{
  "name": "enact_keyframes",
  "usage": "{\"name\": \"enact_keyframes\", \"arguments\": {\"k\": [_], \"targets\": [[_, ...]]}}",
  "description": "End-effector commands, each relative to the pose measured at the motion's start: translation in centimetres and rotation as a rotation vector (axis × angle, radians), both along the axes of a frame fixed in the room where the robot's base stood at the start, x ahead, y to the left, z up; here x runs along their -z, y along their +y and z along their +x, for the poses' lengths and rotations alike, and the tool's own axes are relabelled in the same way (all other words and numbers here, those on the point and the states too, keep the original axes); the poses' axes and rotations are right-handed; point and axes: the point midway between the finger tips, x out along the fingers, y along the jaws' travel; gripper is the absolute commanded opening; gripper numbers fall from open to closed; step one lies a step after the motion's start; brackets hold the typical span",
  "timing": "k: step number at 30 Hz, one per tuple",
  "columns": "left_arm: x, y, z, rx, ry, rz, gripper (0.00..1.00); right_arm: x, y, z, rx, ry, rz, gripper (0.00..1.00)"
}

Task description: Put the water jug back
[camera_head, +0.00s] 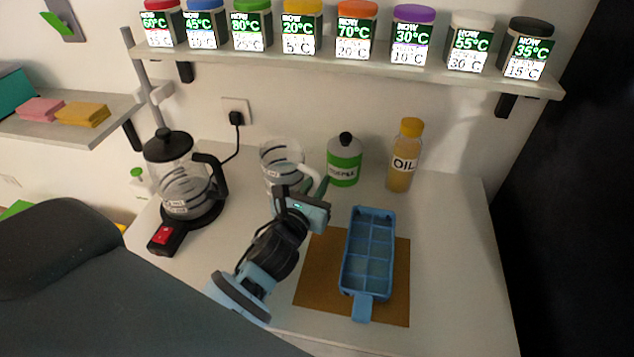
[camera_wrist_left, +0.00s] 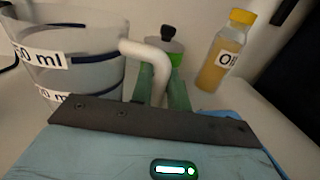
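The clear water jug (camera_head: 281,155), with dark markings and a white handle, is upright at the back middle of the white counter, right of the kettle. My left gripper (camera_head: 318,187) is at the right side of the jug. In the left wrist view the jug (camera_wrist_left: 70,55) fills the left, and its white handle (camera_wrist_left: 158,66) runs down between the green fingers (camera_wrist_left: 162,88). They look closed on the handle from both sides. My gripper hides the jug's lower part, so I cannot tell whether its base touches the counter. My right gripper is not in view.
A kettle (camera_head: 169,160) on a black base with a red switch stands left. A green-labelled bottle (camera_head: 344,165) and an oil bottle (camera_head: 405,160) stand behind to the right. A blue ice tray (camera_head: 368,250) lies on a brown mat (camera_head: 315,285). Several spice dispensers line the shelf (camera_head: 340,64) above.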

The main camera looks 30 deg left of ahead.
Motion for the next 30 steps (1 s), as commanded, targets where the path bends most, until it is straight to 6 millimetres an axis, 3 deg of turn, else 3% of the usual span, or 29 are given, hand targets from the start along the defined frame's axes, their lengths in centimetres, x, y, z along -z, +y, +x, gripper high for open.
{"name": "enact_keyframes", "arguments": {"k": [4,15,20,30], "targets": [[-0.1,0.0,0.0,0.0,-0.001,0.0,0.35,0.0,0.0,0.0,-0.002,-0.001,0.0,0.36],[-0.5,0.0,-0.2,0.001,-0.002,0.0,0.35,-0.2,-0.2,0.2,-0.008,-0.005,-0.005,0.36],[-0.1,-0.2,-2.5,0.001,0.004,0.001,0.35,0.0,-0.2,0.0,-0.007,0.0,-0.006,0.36],[0.0,-0.5,-9.1,0.001,0.006,0.0,0.35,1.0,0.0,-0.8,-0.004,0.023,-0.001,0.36]]}}
